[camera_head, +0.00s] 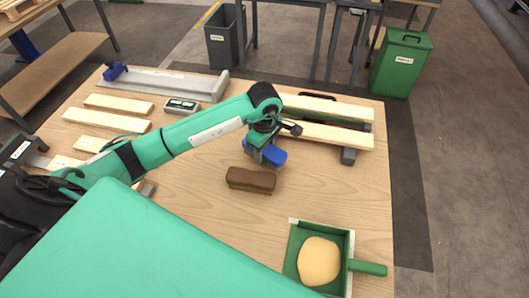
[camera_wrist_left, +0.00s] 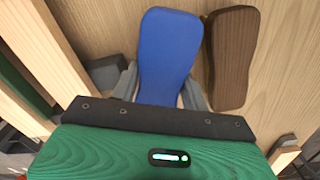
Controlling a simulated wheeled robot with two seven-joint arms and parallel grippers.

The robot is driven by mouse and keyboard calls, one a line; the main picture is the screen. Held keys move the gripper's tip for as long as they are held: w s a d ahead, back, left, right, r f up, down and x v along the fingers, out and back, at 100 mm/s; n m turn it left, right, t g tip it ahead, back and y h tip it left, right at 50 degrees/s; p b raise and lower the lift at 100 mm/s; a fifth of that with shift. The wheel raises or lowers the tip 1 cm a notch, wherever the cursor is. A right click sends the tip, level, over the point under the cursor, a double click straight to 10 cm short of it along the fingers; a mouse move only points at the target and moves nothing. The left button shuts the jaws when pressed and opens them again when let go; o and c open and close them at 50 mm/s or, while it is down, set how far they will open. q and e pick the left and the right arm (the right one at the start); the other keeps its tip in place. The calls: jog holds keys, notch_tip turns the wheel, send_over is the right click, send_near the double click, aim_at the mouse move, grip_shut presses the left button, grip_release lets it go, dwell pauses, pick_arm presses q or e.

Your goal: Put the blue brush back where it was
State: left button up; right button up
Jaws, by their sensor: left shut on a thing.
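The blue brush (camera_head: 275,155) is held in my left gripper (camera_head: 264,154), above or on the wooden table just behind the brown brush (camera_head: 251,180). I cannot tell whether it touches the table. In the left wrist view the blue brush (camera_wrist_left: 168,55) sits between the two grey fingers of my left gripper (camera_wrist_left: 162,90), which close on it from both sides. The brown brush (camera_wrist_left: 232,55) lies close beside it on the right in that view, apart from the fingers. My right gripper is not in view.
A green dustpan (camera_head: 293,250) with a tan rounded item (camera_head: 318,261) lies at the front right. Planks on a support (camera_head: 325,134) stand behind the gripper. More planks (camera_head: 107,119) and a level-like device (camera_head: 181,106) lie left. Table right of the brown brush is clear.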

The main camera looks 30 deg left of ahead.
pick_arm(q)
notch_tip(320, 180, down, 2)
jog(key=shift+f, duration=0.5)
jog(key=o, duration=1)
jog(key=shift+c, duration=0.2)
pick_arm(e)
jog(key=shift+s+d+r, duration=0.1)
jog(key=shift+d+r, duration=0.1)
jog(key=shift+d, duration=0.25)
pick_arm(q)
jog(key=shift+r, duration=0.15)
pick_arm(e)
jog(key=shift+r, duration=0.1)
pick_arm(q)
jog(key=shift+r, duration=0.2)
notch_tip(320, 180, up, 10)
jog(key=b, duration=0.3)
jog(key=shift+r, duration=0.85)
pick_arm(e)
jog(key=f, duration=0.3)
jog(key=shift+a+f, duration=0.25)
